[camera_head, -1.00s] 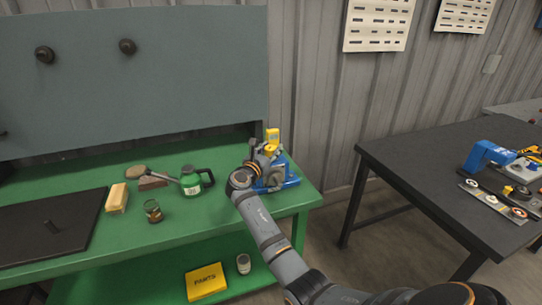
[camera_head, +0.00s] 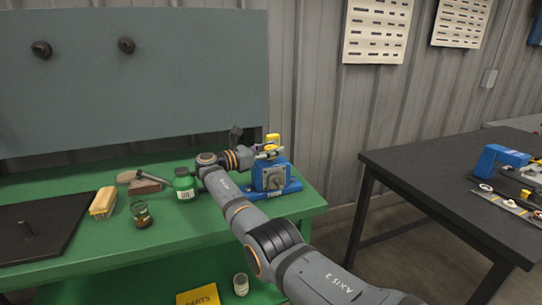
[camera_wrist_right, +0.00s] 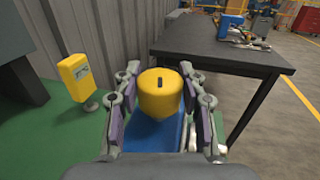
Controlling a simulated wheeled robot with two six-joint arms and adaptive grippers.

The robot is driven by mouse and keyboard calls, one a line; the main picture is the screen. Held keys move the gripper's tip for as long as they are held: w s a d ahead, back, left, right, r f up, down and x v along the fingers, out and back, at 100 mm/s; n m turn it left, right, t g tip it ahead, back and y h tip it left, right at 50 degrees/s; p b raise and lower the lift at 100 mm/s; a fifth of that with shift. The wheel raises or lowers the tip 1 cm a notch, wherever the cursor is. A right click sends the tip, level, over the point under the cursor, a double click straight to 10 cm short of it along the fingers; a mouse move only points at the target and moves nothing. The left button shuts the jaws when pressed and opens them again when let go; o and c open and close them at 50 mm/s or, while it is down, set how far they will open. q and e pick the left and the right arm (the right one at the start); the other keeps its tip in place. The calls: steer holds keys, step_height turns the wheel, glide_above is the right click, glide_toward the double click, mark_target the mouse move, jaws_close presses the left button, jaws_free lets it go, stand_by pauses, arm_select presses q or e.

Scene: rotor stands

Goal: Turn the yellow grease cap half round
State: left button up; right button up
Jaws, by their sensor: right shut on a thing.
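The yellow grease cap (camera_wrist_right: 158,92) sits between the two fingers of my right gripper (camera_wrist_right: 160,108) in the right wrist view, with a dark slot mark on its top. In the head view the cap (camera_head: 270,149) shows small at the top of a blue stand (camera_head: 270,176). My right gripper (camera_head: 262,152) reaches it from the left, level with the stand's top, and is shut on it. The stand also shows as blue below the cap in the right wrist view (camera_wrist_right: 152,137). My left gripper is not in view.
A yellow box (camera_head: 273,138) stands behind the stand. A dark table (camera_head: 420,170) is at right.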

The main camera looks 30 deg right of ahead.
mark_target(271, 147)
steer(key=shift+g, duration=0.4)
steer(key=o, duration=1.2)
step_height(271, 147, up, 10)
steer(key=shift+f, duration=0.1)
